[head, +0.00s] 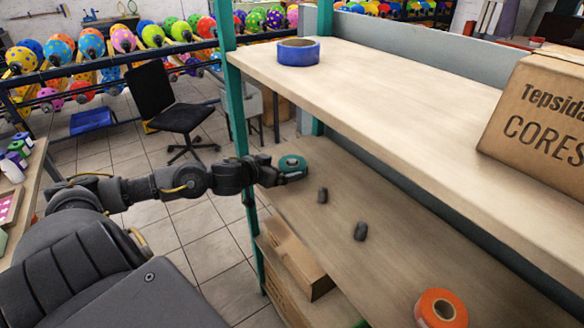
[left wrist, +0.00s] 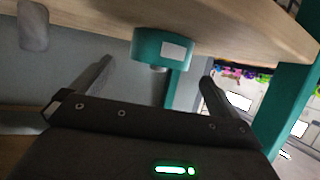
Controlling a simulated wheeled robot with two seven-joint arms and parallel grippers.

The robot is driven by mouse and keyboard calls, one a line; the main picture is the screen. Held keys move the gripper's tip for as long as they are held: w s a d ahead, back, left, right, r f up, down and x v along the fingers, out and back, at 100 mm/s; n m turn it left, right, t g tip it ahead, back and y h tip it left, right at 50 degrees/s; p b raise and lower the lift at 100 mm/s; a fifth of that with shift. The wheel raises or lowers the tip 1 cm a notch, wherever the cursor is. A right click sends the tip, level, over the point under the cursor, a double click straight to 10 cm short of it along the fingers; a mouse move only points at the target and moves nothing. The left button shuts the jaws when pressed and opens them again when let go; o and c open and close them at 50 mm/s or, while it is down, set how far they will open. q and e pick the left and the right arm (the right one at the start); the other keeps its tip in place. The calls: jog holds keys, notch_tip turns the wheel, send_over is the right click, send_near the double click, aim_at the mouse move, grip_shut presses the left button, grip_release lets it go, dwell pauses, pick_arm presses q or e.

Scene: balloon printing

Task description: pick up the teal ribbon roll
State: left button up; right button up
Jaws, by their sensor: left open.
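The teal ribbon roll (head: 292,168) lies on the lower shelf (head: 400,272), near its left end beside the teal post. It also shows in the left wrist view (left wrist: 150,50), where the shelf surface appears at the top and a pale label is on the roll's side. My left gripper (head: 278,176) reaches in from the left, close to the roll. Its two fingers (left wrist: 157,72) are apart with nothing held, and the roll sits ahead between their lines. Whether a finger touches it, I cannot tell. My right gripper is not in view.
Two small dark grey pieces (head: 322,195) (head: 360,231) and an orange roll (head: 441,308) lie on the same shelf. A blue roll (head: 298,52) and a cardboard box (head: 540,120) are on the upper shelf, which overhangs. A teal post (head: 236,110) stands at the shelf's left corner.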

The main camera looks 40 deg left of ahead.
aim_at(289, 165)
pick_arm(q)
jog(key=shift+w, duration=0.3)
jog(key=p+x, duration=0.1)
jog(key=x, duration=0.3)
jog(key=shift+w+f, duration=0.2)
jog(key=shift+s, duration=0.1)
jog(key=shift+c, duration=0.8)
jog(key=c, duration=0.9)
jog(key=shift+r, duration=0.1)
notch_tip(289, 165, up, 18)
jog(key=p, duration=0.2)
